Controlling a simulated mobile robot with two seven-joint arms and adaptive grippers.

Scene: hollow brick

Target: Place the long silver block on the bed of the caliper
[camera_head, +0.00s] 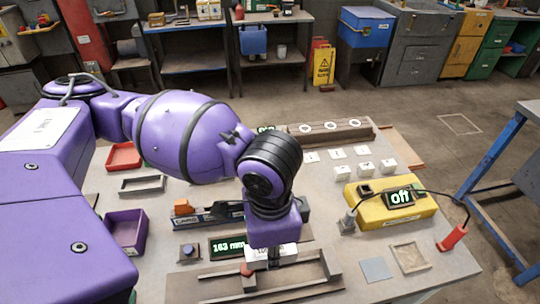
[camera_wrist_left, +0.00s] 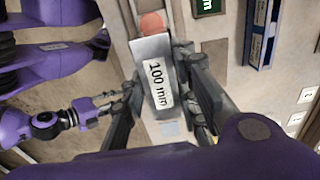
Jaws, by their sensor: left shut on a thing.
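The long silver block, labelled 100 mm in the left wrist view (camera_wrist_left: 155,80), is between the fingers of my left gripper (camera_wrist_left: 160,112). In the head view, my left gripper (camera_head: 273,259) points down and the block (camera_head: 258,257) shows pale at its fingers. The gripper is shut on the block. The caliper appears to be the long brown channel (camera_head: 305,281) with a red piece (camera_head: 247,270) at its left and a 163 mm display (camera_head: 228,245) behind. The block is over the channel; whether it touches the bed cannot be told.
Behind the display lies a long dark level-like tool (camera_head: 195,219). A purple tray (camera_head: 125,232) stands left. A yellow box (camera_head: 390,205) reading off, a grey square plate (camera_head: 376,269) and a shallow frame (camera_head: 408,257) are right. Small white blocks (camera_head: 365,170) stand farther back.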

